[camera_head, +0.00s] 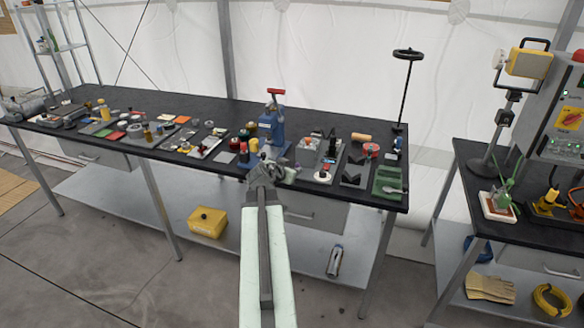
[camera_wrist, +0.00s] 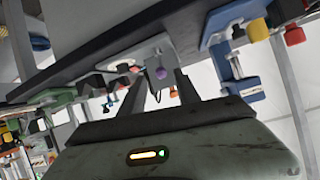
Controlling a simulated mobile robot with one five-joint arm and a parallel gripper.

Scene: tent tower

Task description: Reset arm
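My arm reaches out from the bottom middle of the head view. My gripper (camera_head: 268,172) is at the front edge of the long black bench (camera_head: 235,108), in front of the blue press with a red handle (camera_head: 272,124). In the wrist view my gripper (camera_wrist: 162,92) shows two dark fingers standing apart. I see nothing held between them. A grey block with a purple knob (camera_wrist: 160,72) shows beyond the fingertips. The blue press (camera_wrist: 236,82) is to their right in that view.
Small tools and trays crowd the bench, including a green tray (camera_head: 389,181) at the right end. A yellow box (camera_head: 207,222) sits on the lower shelf. A second bench (camera_head: 478,151) with a control panel (camera_head: 566,115) stands at the right. A floor gap separates the benches.

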